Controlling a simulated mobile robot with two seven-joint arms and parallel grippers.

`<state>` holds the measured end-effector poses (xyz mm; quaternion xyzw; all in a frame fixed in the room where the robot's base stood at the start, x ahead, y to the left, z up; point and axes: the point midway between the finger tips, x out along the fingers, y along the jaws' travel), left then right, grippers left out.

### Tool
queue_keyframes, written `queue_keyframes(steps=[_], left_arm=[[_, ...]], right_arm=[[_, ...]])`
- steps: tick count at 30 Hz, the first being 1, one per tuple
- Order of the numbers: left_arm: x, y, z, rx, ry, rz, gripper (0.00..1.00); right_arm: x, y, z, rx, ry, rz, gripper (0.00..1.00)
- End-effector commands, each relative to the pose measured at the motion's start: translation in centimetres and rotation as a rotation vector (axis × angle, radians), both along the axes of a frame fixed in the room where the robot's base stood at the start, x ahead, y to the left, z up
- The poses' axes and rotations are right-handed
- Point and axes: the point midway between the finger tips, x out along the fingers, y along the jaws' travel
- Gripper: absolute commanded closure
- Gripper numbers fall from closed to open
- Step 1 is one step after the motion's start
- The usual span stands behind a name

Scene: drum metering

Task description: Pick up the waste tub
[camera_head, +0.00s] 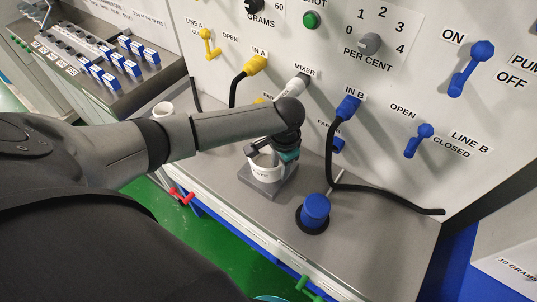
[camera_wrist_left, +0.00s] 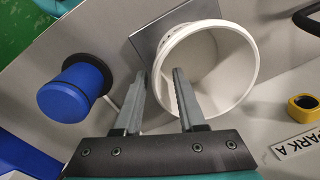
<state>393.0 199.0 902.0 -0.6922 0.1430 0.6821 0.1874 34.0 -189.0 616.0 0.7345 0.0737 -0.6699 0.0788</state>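The waste tub (camera_head: 266,173) is a white round tub with dark lettering, upright on a square grey plate (camera_head: 284,187) on the grey bench. In the left wrist view the tub (camera_wrist_left: 222,62) is seen from above, open and apparently empty. My left gripper (camera_wrist_left: 159,82) is open at its rim. One finger appears outside the tub wall and the other inside, with the wall between them. I cannot tell whether either finger touches it. In the head view my left wrist partly hides the tub. My right gripper is not in view.
A blue capped knob (camera_head: 315,210) stands on the bench right of the tub. A black hose (camera_head: 331,150) from the panel lies behind it. A white cup (camera_head: 163,110) stands at the left. The upright panel (camera_head: 310,60) with yellow and blue levers closes off the back.

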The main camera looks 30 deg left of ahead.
Motion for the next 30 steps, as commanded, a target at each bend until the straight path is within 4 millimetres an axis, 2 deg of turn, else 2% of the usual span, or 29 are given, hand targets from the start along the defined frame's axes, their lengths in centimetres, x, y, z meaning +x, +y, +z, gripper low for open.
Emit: queue_keyframes(steps=[1, 5, 14, 24, 30], left_arm=[[0.0, 0.0, -1.0, 0.0, 0.002, 0.001, 0.6], [0.0, 0.1, -2.4, 0.0, 0.001, 0.0, 0.6], [0.1, 0.1, -2.7, 0.0, 0.0, -0.001, 0.61], [0.1, 0.1, -2.6, 0.0, 0.0, 0.0, 1.0], [0.1, 0.2, -2.6, 0.0, -0.001, 0.0, 1.0]], right_arm=[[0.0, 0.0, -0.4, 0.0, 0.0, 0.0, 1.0], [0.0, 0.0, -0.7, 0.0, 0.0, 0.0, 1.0], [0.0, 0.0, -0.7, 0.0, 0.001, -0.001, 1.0], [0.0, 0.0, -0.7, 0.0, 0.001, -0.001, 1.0], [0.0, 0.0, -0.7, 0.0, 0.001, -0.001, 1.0]])
